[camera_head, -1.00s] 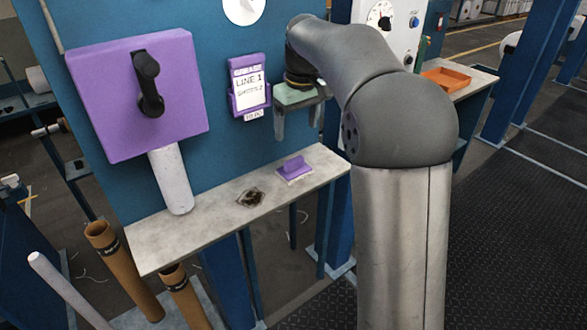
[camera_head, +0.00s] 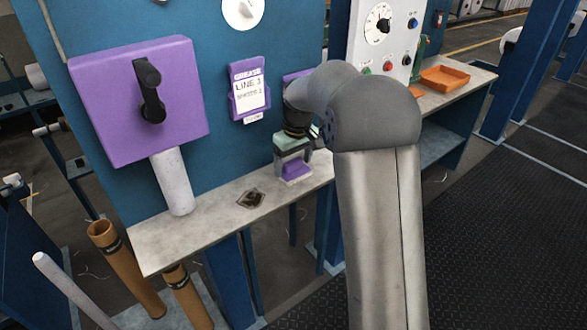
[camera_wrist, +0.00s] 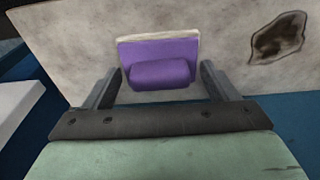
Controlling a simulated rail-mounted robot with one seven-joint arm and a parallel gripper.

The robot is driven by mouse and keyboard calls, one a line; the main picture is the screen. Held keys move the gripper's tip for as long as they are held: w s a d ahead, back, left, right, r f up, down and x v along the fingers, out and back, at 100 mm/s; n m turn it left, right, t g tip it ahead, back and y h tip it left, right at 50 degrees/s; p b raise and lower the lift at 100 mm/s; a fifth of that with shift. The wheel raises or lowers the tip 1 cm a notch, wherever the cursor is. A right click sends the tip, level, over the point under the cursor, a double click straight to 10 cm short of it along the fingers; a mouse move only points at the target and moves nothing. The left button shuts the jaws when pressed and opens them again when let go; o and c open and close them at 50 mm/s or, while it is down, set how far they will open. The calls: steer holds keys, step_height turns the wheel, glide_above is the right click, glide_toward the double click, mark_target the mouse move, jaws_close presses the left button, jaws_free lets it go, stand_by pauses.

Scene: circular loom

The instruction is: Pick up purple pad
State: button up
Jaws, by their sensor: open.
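The fingers are open, with a gap on each side of the grip. In the head view my gripper (camera_head: 294,165) is right over the pad, pointing down, and partly hides it.
A dark stained patch (camera_head: 249,198) lies on the shelf to the left of the pad. A purple box (camera_head: 120,120) with a black handle and a purple sign holder (camera_head: 249,90) are on the blue panel behind. An orange tray (camera_head: 445,78) sits on another shelf at right.

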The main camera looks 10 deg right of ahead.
mark_target(292, 160)
steer(key=shift+c, duration=0.3)
steer(key=c, duration=0.6)
steer(key=shift+o, duration=0.2)
steer(key=shift+r, duration=0.6)
step_height(292, 160, up, 2)
steer(key=shift+s+a+r+b, duration=0.1)
steer(key=shift+r+b, duration=0.05)
steer(key=shift+b, duration=0.2)
steer(key=s+a+r+b, duration=0.3)
steer(key=s+a+r, duration=0.5)
steer(key=s+r, duration=0.1)
steer(key=shift+s+a+r, duration=0.25)
steer(key=shift+s+a, duration=0.1)
steer(key=shift+s, duration=0.5)
